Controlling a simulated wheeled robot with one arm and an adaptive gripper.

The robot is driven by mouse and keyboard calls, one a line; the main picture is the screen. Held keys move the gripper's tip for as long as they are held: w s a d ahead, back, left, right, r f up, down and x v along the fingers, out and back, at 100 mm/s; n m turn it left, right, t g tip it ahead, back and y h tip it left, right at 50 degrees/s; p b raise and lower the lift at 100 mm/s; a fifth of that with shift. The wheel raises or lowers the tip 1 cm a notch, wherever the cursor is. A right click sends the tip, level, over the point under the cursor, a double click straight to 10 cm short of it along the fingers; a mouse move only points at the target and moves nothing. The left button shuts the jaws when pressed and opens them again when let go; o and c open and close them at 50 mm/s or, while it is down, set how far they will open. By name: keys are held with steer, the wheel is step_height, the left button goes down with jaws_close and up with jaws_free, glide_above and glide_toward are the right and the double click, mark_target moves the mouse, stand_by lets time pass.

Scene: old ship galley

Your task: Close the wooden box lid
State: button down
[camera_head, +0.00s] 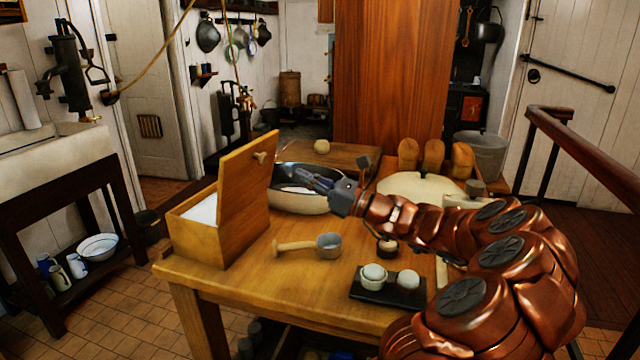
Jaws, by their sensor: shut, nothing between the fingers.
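The wooden box (205,240) stands at the left end of the wooden table. Its lid (248,182) is open and stands tilted up, with a small round knob (260,157) near its top right. White contents (203,210) show inside the box. My gripper (283,172) is shut and empty. In the picture it lies to the right of the lid, over the dark-rimmed pan, apart from the lid. My arm reaches in from the right. The lid hides part of the box's opening.
The pan (300,203) sits right of the box. A wooden-handled ladle (328,246) lies in front of it. A dark tray (368,293) holds two pale round things. Bread rolls (433,156) and flattened dough (400,184) lie at the back right. The table's front left is clear.

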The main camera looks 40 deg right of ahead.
mark_target(266, 160)
steer(key=x, duration=0.7)
steer(key=shift+p, duration=0.35)
steer(key=shift+w+r, duration=0.1)
